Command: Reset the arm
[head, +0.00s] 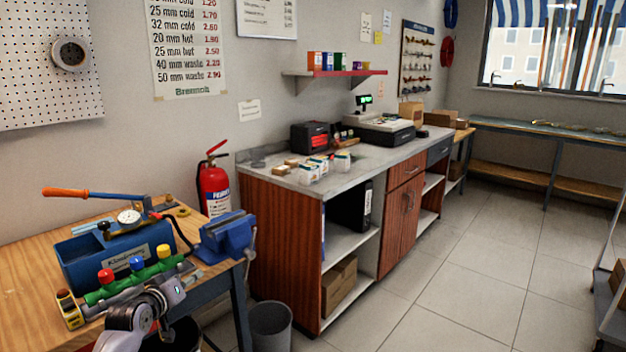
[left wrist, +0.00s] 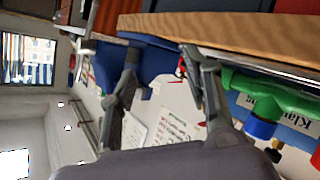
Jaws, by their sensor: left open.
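My left arm comes in low at the left of the head view, in front of the wooden workbench (head: 25,285). In the left wrist view, the left gripper (left wrist: 160,52) has its two dark fingers spread apart, with nothing held between them. The green manifold (head: 135,280) with red, blue and yellow caps lies close by the wrist; part of it also shows beside the right-hand finger in the left wrist view (left wrist: 270,97). The blue vise (head: 228,235) sits at the bench corner beyond the gripper. My right gripper is in neither view.
A fire extinguisher (head: 214,188) and grey bin (head: 270,326) stand near the counter (head: 285,240). The tiled floor (head: 470,290) is open to the right.

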